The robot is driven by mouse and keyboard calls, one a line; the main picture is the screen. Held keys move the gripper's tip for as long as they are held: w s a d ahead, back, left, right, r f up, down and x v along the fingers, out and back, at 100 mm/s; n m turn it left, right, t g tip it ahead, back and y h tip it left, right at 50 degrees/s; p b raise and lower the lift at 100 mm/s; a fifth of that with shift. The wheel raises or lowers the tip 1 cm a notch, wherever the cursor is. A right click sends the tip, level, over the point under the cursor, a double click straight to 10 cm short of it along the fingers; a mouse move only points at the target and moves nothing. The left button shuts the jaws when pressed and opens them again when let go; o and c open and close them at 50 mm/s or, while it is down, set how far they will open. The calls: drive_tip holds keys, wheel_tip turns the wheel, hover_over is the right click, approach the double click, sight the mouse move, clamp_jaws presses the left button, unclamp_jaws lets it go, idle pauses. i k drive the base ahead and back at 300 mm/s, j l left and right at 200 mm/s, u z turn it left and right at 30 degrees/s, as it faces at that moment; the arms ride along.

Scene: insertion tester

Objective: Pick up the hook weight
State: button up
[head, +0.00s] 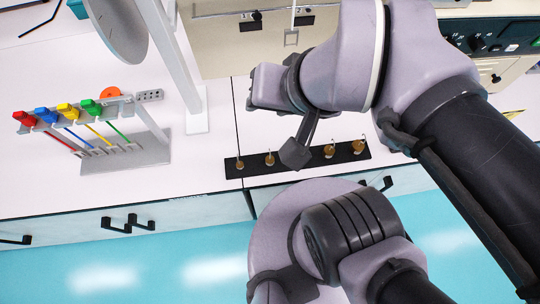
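Several small brass hook weights stand in a row on a black strip (310,165) near the front edge of the white counter. Two weights, at the left end (240,165) and beside it (270,160), show left of my gripper. Two more, right of it (329,151) and at the right end (358,146), also show. Thin hooks rise from their tops. My gripper (296,153) is seen from the side over the middle of the strip and covers part of it. Only one dark finger shows clearly, so its opening and anything between the fingers are hidden.
A grey rack (150,150) with red, blue, yellow and green-handled tools stands on the left of the counter. A pale upright post (180,70) rises behind it. A beige machine with a knob panel (495,42) is at the back right. Counter between rack and strip is clear.

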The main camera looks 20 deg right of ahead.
sight(269, 160)
drive_tip(key=k+j+z, duration=0.1)
drive_tip(key=j+z, duration=0.15)
drive_tip(key=z, duration=0.15)
drive_tip(key=k+j+z, duration=0.15)
drive_tip(key=z, duration=0.25)
drive_tip(key=k+j+z, duration=0.2)
drive_tip(key=z, duration=0.2)
drive_tip(key=k+j+z, duration=0.2)
drive_tip(key=z, duration=0.2)
drive_tip(key=k+z, duration=0.2)
drive_tip(key=z, duration=0.25)
